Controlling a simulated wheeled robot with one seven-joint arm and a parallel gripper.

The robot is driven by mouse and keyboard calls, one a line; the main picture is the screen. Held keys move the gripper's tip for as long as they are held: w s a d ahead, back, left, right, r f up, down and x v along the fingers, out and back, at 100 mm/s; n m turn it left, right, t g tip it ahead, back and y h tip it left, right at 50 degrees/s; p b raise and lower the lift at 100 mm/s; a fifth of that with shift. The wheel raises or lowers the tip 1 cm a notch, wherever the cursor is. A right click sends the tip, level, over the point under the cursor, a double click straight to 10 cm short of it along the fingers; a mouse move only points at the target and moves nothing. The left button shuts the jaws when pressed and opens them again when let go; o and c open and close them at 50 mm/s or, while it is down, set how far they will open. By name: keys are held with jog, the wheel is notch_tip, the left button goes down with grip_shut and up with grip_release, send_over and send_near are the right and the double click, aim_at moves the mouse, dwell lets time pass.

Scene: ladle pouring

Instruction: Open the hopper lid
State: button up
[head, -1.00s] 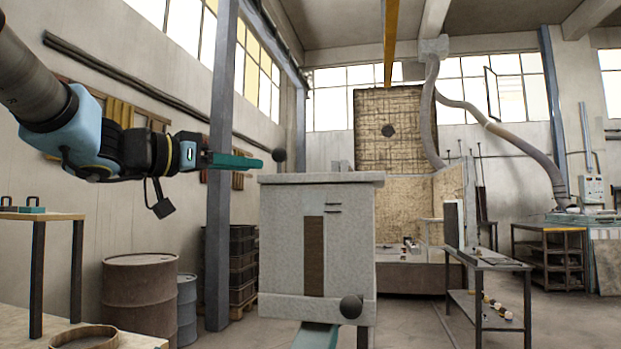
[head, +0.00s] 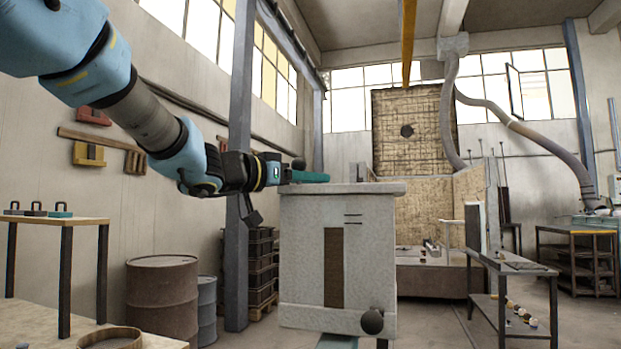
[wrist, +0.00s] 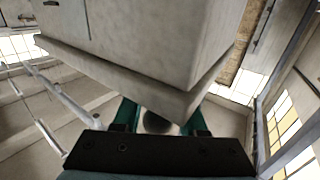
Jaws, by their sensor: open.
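The hopper is a pale grey upright box (head: 300,255) with a brown strip on its front, in the middle of the head view. Its flat lid (head: 365,188) lies level on top. A dark round knob (head: 298,163) shows at the lid's left end, and a second dark knob (head: 372,321) sits low on the front. My gripper (head: 312,177) with teal fingers is at the lid's left edge, just below the upper knob in the picture. In the wrist view my open fingers (wrist: 160,117) have a dark ball (wrist: 157,123) between them; I cannot tell whether they touch it.
A table (head: 60,219) with small handled blocks stands at the left. A rusty barrel (head: 162,300) and a grey drum (head: 207,310) stand behind it. A round wooden ring (head: 110,338) lies on a low surface at front left. A metal bench (head: 515,268) is at right.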

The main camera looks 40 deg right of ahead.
grip_shut()
dwell(1.4)
